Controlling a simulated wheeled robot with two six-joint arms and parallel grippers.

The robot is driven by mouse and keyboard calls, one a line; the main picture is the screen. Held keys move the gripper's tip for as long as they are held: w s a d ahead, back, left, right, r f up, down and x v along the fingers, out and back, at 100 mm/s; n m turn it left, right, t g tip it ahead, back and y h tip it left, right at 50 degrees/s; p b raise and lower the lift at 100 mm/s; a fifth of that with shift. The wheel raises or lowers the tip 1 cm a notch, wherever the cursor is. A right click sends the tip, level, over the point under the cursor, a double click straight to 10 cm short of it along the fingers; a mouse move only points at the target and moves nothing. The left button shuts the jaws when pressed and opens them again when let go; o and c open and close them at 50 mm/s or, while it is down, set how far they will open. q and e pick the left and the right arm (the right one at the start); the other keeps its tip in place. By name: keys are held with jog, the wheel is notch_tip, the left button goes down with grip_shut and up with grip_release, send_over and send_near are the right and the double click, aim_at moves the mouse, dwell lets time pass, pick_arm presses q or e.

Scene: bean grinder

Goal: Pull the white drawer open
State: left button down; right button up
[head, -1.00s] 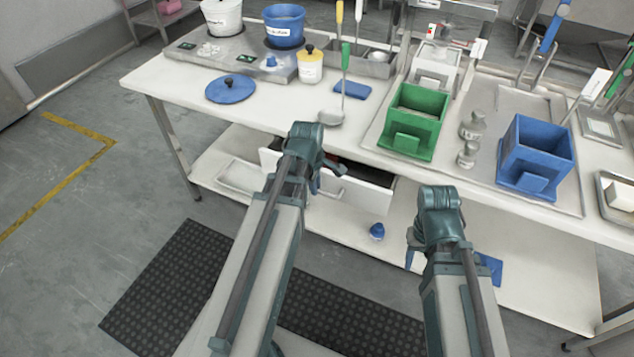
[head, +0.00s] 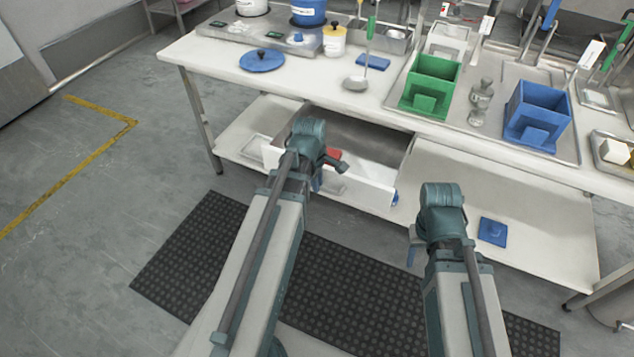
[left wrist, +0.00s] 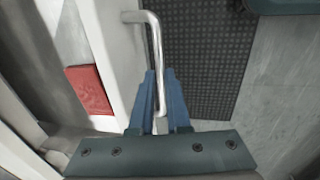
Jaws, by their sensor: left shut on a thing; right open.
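The white drawer (head: 368,190) under the table is pulled well out, and its grey inside shows in the head view. Its white front panel (left wrist: 118,60) and metal bar handle (left wrist: 154,40) show in the left wrist view. My left gripper (left wrist: 160,98) is shut on the handle, with a blue finger on each side of the bar. In the head view my left gripper (head: 318,182) is at the drawer front, partly hidden by its own arm. My right gripper (head: 412,250) is open and empty, in front of the lower shelf.
A red block (left wrist: 90,88) lies inside the drawer. A blue square piece (head: 492,231) lies on the lower shelf (head: 540,250). Green (head: 430,85) and blue (head: 537,115) bins stand on the table above. A dark mat (head: 190,250) covers the floor in front.

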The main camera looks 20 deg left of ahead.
pick_arm(q)
jog(key=c, duration=0.9)
grip_release()
jog(key=shift+r, duration=0.1)
jog(key=s+r+p, duration=0.1)
jog(key=r+p, duration=0.8)
jog(key=s+r+p, duration=0.1)
jog(key=r+p, duration=0.3)
jog(key=shift+s+r+p, duration=0.2)
jog(key=shift+s+p, duration=0.1)
jog(key=s+d+m, duration=0.3)
jog(key=d+m, duration=0.3)
jog(key=m, duration=0.1)
jog(key=s+d+m+g, duration=0.1)
jog(key=s+d+m, duration=0.2)
jog(key=d+m, duration=0.4)
jog(key=s+d+r+m+g+y+p, duration=0.1)
jog(key=s+d+m, duration=0.2)
jog(key=d+m, duration=0.4)
jog(key=shift+d+m, duration=0.1)
jog(key=shift+m, duration=0.2)
